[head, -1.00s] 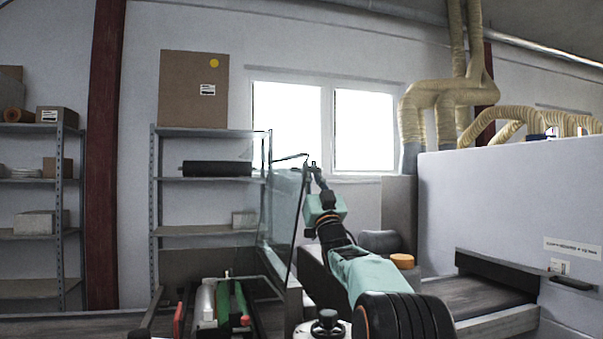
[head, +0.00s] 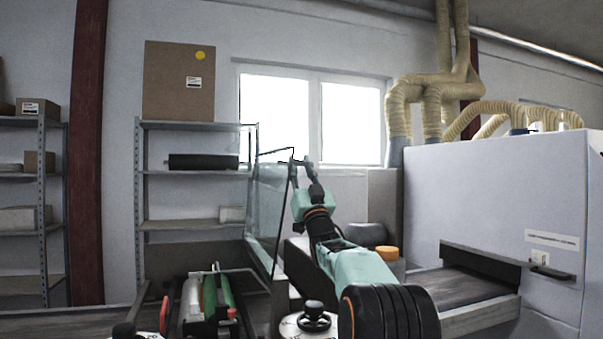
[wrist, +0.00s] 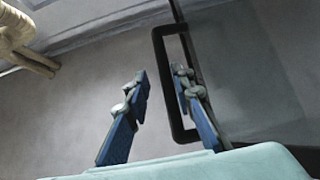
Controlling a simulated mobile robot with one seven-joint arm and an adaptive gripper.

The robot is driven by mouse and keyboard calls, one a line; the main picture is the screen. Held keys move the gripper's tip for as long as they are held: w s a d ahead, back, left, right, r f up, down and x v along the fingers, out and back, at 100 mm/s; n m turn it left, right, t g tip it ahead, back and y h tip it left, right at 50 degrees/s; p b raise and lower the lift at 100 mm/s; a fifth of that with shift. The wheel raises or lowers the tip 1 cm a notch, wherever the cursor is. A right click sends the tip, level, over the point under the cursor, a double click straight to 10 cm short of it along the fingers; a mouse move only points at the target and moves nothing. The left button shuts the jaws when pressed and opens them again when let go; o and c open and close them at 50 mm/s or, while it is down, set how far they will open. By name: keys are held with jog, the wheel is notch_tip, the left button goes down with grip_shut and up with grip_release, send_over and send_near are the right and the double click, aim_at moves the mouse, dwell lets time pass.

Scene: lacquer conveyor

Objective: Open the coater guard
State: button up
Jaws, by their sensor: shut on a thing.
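The coater guard (head: 266,205) is a clear, dark-edged panel standing raised and steep above the coater rollers in the head view. Its dark loop handle (wrist: 160,60) shows in the wrist view, with one long bar passing between my fingers. My gripper (head: 300,163) is at the guard's upper right edge in the head view. In the wrist view my gripper (wrist: 165,95) has its blue fingers on either side of that bar, shut on the handle. The exact contact on the bar is hard to see.
Rollers, one of them green (head: 226,293), lie below the guard beside a black handwheel (head: 314,317). A large white machine housing (head: 480,200) with a belt (head: 465,290) stands to the right. A shelf (head: 190,225) and windows are behind.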

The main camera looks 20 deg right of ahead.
jog(key=v, duration=1.2)
dwell(0.4)
